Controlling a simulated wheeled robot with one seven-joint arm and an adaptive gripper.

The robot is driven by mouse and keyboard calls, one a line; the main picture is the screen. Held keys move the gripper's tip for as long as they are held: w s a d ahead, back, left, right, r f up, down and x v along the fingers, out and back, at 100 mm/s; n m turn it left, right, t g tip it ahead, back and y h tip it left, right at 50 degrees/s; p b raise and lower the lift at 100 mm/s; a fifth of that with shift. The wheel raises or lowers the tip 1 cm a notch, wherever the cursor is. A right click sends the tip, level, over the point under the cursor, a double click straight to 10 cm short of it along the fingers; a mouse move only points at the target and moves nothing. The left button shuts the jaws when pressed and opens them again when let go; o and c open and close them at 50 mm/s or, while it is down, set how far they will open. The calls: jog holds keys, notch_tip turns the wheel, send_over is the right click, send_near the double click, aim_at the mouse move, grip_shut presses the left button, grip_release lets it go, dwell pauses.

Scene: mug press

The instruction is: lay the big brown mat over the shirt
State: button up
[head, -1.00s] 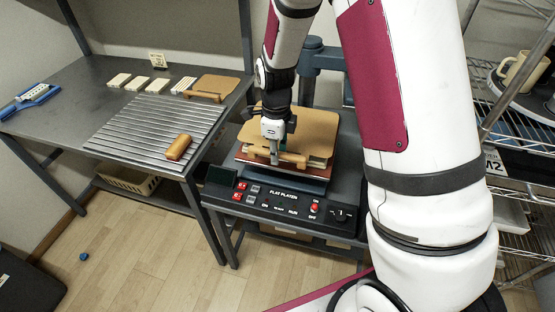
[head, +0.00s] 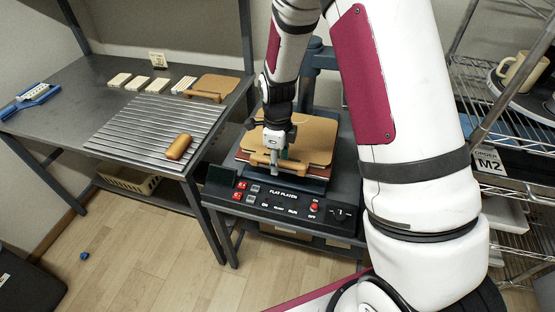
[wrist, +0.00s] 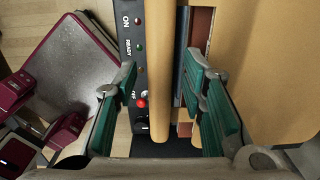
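The big brown mat (head: 312,136) lies flat over the lower bed of the flat press, with its tan bar handle (head: 294,166) along the front edge. In the wrist view the handle (wrist: 158,70) runs between my gripper's (wrist: 162,105) green-padded fingers, with a gap on each side. My gripper (head: 277,166) is open around the handle at the mat's front. The mat's broad face (wrist: 268,70) fills the right of the wrist view. A reddish-brown layer (wrist: 201,30) shows beside the mat edge. The shirt cannot be clearly made out; the mat hides most of what lies beneath.
The press control panel (head: 285,203) with its red switches lies just in front of the mat. The left table (head: 75,95) holds a ribbed rack (head: 130,132) with a tan roll (head: 179,147), a smaller brown mat (head: 219,86) and several white blocks. A wire shelf stands on the right.

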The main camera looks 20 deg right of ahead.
jog(key=shift+r, duration=0.15)
jog(key=s+r+n, duration=0.2)
jog(key=r, duration=0.7)
jog(key=s+r+n, duration=0.2)
jog(key=r+n, duration=0.1)
jog(key=r, duration=0.7)
jog(key=s+r+n+t, duration=0.2)
jog(key=s+r+n, duration=0.3)
jog(key=s+n, duration=0.5)
jog(key=s+r+n+t, duration=0.2)
jog(key=s+r+n, duration=0.3)
jog(key=s+n, duration=0.5)
jog(key=shift+s+d, duration=0.15)
jog(key=shift+s, duration=0.5)
jog(key=shift+d, duration=0.1)
